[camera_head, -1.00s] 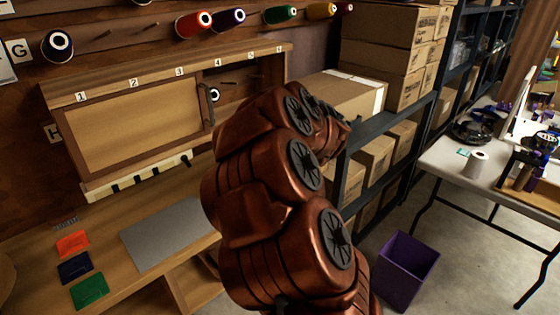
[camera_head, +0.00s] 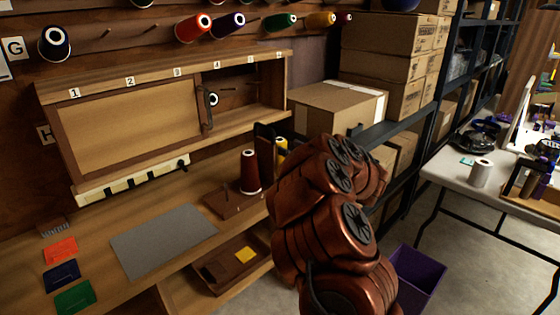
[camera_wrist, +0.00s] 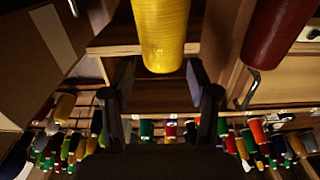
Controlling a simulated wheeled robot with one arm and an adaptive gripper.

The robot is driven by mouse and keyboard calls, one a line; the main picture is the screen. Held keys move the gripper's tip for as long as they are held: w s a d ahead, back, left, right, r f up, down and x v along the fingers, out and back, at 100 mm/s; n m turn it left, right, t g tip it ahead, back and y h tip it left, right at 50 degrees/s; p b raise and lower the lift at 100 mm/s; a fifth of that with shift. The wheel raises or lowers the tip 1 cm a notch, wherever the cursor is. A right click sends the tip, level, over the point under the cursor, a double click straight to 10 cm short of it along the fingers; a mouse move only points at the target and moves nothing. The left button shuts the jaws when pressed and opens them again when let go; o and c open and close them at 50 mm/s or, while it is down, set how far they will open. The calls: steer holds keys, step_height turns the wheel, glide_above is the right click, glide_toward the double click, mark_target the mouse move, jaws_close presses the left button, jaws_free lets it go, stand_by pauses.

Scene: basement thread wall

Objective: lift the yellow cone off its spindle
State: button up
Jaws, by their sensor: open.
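A yellow cone (camera_head: 281,150) stands over the right end of the bench in the head view, mostly hidden by my arm and gripper. In the wrist view the yellow cone (camera_wrist: 160,32) is large at the top centre. Its near end lies at about the level of my fingertips, between them in the picture. My gripper (camera_wrist: 160,78) is open, with one dark finger on each side and a gap to the cone. I cannot tell how deep the cone sits between the fingers. Its spindle is hidden.
A dark red cone (camera_head: 250,172) stands close to the left of the yellow one; it also shows in the wrist view (camera_wrist: 277,32). A sliding-door cabinet (camera_head: 130,128) is behind. Cardboard boxes (camera_head: 340,105) stand to the right. A grey mat (camera_head: 163,240) lies on the bench.

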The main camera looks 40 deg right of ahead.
mark_target(285, 147)
steer(key=shift+w+a, duration=0.15)
steer(key=shift+w, duration=2.5)
steer(key=shift+c, duration=0.4)
jaws_close()
